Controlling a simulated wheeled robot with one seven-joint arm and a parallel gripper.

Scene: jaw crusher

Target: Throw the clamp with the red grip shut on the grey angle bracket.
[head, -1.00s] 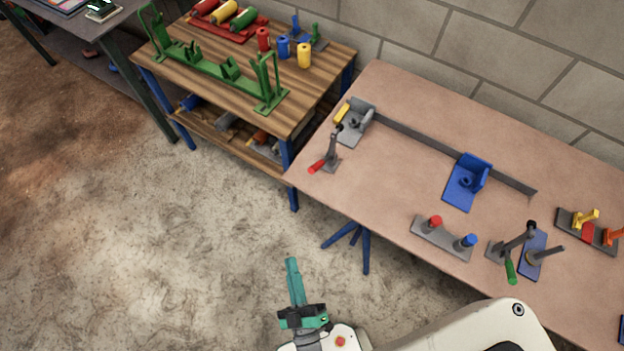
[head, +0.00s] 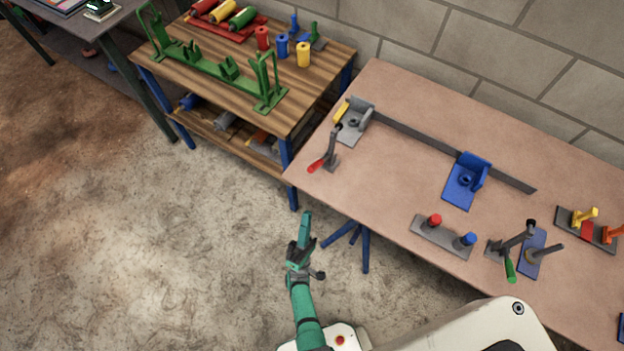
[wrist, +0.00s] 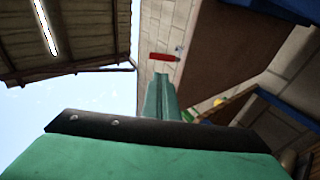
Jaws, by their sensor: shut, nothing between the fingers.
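The clamp (head: 333,150) with the red grip (head: 316,167) stands near the left corner of the brown table. Its grip slants down and left towards the table's edge, and its dark upper part rises beside the bracket. The grey angle bracket (head: 352,130) lies just behind and right of it, with a yellow piece on its left side. Whether the clamp touches the bracket is unclear. My gripper (head: 306,216) is shut and empty, in front of the table edge and below the clamp in the head view. Its green fingers (wrist: 160,90) show together in the wrist view.
The brown table (head: 400,190) also holds a dark long strip (head: 430,140), a blue bracket (head: 464,190), a plate with red and blue knobs (head: 440,238) and a green-grip clamp (head: 512,250). A wooden bench (head: 190,70) stands left. Open floor (head: 190,260) lies left of my gripper.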

